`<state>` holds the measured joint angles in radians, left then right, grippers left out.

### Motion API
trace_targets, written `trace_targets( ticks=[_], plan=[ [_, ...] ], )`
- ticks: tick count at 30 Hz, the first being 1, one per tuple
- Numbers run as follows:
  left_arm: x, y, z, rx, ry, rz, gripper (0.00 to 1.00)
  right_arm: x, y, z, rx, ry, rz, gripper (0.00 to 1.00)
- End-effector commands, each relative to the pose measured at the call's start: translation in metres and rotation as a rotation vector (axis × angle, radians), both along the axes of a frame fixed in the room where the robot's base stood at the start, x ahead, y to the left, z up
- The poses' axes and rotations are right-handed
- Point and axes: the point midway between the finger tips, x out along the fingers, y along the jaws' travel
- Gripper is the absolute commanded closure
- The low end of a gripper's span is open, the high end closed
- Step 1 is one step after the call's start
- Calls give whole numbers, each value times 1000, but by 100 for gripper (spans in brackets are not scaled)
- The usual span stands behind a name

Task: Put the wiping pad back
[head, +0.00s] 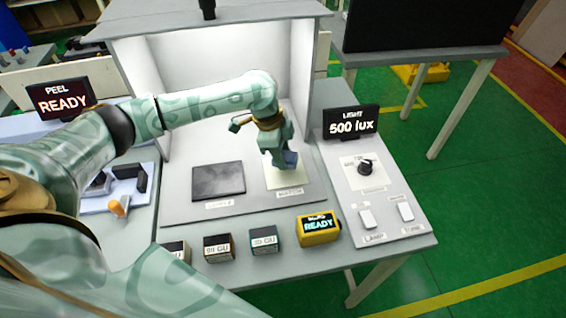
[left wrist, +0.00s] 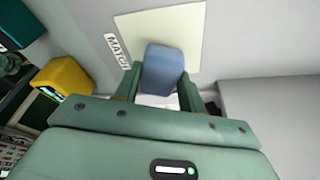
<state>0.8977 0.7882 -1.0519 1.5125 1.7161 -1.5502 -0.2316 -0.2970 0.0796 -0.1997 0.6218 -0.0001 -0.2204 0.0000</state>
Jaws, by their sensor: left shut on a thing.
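My left gripper (head: 281,160) is shut on a small blue block, which I take to be the wiping pad (head: 291,158). It also shows in the left wrist view (left wrist: 163,68), between the two fingers of the left gripper (left wrist: 160,90). The pad is over a cream square (head: 284,182) inside the light booth; the square also shows in the wrist view (left wrist: 188,25) beside a label reading MATCH. I cannot tell whether the pad touches the square. The gripper partly hides the pad in the head view. My right gripper is not in view.
A dark grey square (head: 218,181) lies left of the cream one. Small labelled blocks (head: 219,248) (head: 263,240) and a yellow READY device (head: 318,229) line the front. A knob (head: 365,167) and switches (head: 368,218) are at right. An orange-handled device (head: 118,207) stands left.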

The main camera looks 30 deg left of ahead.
Motion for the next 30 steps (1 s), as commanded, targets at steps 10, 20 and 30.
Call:
trace_targets(
  ticks=[10, 20, 30],
  plan=[
    [1, 1, -33, 1, -1, 0, 78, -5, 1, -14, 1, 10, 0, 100],
    [1, 1, -35, 1, -1, 0, 38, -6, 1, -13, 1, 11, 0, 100],
    [1, 2, -29, 2, -2, 1, 38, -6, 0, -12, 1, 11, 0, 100]
  ],
)
